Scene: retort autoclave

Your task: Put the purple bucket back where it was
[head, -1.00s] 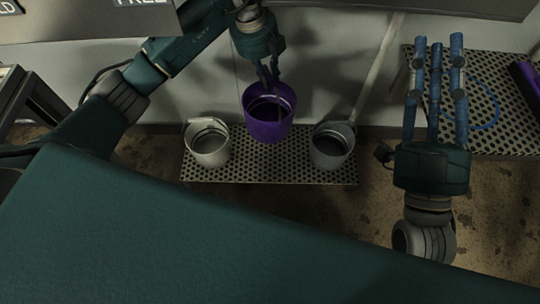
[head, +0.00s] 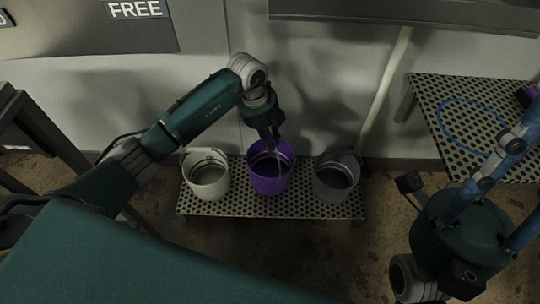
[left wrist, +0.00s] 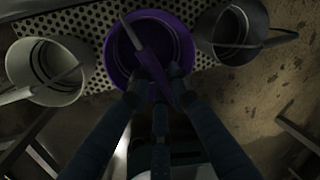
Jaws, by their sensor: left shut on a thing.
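The purple bucket (head: 270,178) is between the white bucket (head: 206,182) and the grey bucket (head: 335,184), over the perforated metal shelf (head: 300,207). It is upright and in line with its neighbours. I cannot tell for sure whether its base touches the shelf. My left gripper (head: 272,142) is shut on the purple bucket at its handle and near rim, which also shows in the left wrist view (left wrist: 183,40). The fingers hide part of the handle. My right gripper (head: 512,190) is at the right edge, empty, with its blue fingers spread apart.
A second perforated stand (head: 440,95) with a blue hose (head: 449,119) is at the right. A pale pipe (head: 386,88) runs down the wall between the stands. A dark frame (head: 38,135) stands at the left. Narrow gaps separate the purple bucket from both neighbours.

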